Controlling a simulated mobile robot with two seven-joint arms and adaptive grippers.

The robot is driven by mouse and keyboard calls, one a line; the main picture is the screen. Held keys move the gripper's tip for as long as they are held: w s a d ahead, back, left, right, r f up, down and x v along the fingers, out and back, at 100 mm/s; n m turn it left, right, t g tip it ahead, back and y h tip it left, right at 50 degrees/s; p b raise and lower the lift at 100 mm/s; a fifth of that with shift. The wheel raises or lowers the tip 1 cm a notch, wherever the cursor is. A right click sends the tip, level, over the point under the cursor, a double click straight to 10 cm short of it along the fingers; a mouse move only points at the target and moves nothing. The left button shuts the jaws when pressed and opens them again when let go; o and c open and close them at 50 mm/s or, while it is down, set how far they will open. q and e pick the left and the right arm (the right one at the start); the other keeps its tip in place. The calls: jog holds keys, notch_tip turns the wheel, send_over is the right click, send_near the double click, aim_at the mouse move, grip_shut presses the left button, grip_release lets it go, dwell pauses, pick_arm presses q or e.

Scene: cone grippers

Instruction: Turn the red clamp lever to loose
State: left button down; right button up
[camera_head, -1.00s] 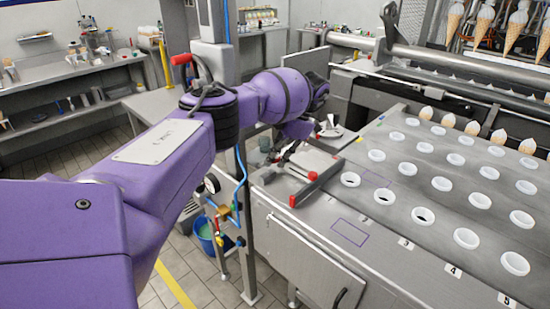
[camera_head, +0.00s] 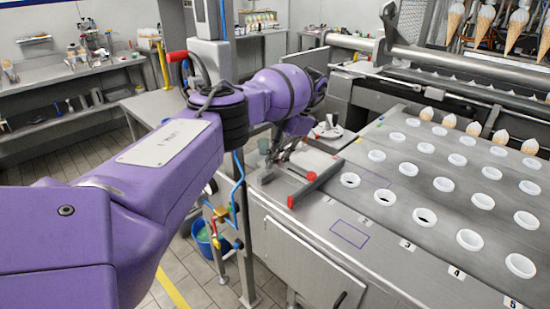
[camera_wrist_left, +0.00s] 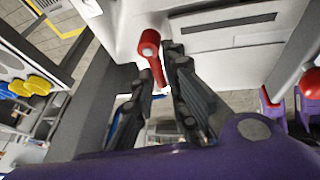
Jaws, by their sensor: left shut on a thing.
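The red clamp lever (camera_wrist_left: 151,50) shows in the left wrist view as a short red arm with a rounded end. Its shaft runs down between the dark fingers of my left gripper (camera_wrist_left: 160,66), which are shut on it. In the head view my left gripper (camera_head: 282,152) reaches down at the near left end of the machine top, small and partly covered by its wrist. I cannot make out the lever there. My right gripper is in neither view.
Rows of white cup rings (camera_head: 432,217) fill the top further right. A hinged panel (camera_head: 297,265) hangs on the machine's front. A blue bucket (camera_head: 205,243) stands on the floor.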

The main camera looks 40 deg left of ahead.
pick_arm(q)
jog(key=c, duration=1.8)
grip_release()
jog(key=shift+w+a+r, duration=0.2)
jog(key=shift+a+r, duration=0.15)
jog(key=shift+f, duration=0.2)
jog(key=shift+d, duration=0.15)
jog(key=shift+s, duration=0.1)
